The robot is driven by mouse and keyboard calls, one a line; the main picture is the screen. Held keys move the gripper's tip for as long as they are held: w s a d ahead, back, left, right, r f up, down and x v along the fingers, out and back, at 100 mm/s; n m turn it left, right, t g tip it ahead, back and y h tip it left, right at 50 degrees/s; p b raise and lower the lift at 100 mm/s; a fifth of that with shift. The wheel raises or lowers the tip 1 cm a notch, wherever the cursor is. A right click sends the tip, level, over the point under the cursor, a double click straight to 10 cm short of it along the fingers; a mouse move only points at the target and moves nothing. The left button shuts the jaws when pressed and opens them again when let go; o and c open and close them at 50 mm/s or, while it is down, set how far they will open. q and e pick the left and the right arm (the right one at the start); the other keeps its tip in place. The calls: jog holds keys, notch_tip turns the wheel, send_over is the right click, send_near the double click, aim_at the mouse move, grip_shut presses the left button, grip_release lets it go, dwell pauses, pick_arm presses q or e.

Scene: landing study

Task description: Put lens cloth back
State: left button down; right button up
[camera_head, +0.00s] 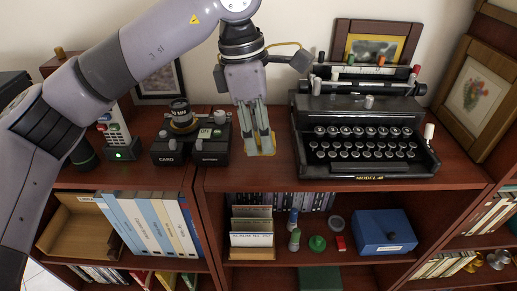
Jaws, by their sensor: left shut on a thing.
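My left gripper (262,146) points down over the cabinet top, between a black two-part holder and the typewriter. It is shut on a thin orange-tan piece (262,152), which looks like the lens cloth. Only small edges of it show around the fingertips. I cannot tell whether it touches the wood. The black holder (210,158), with labels reading "CARD" and something less clear, stands just left of the gripper. A dark lens-like cylinder with a brass-coloured ring (180,112) stands at its back. My right gripper is not in view.
The black typewriter (368,150) stands close on the right. A handset in a black base (122,152) is on the left. Framed pictures (478,92) lean behind and at right. Shelves below hold binders (150,225), a blue box (384,236) and small items. Bare wood (245,180) lies in front.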

aim_at(259, 167)
pick_arm(q)
notch_tip(259, 167, down, 5)
jog(key=shift+r+p, duration=0.2)
jog(key=shift+p, duration=0.1)
jog(key=shift+f, duration=0.1)
jog(key=shift+f, duration=0.15)
jog(key=c, duration=1.2)
grip_release()
jog(key=shift+o, duration=0.2)
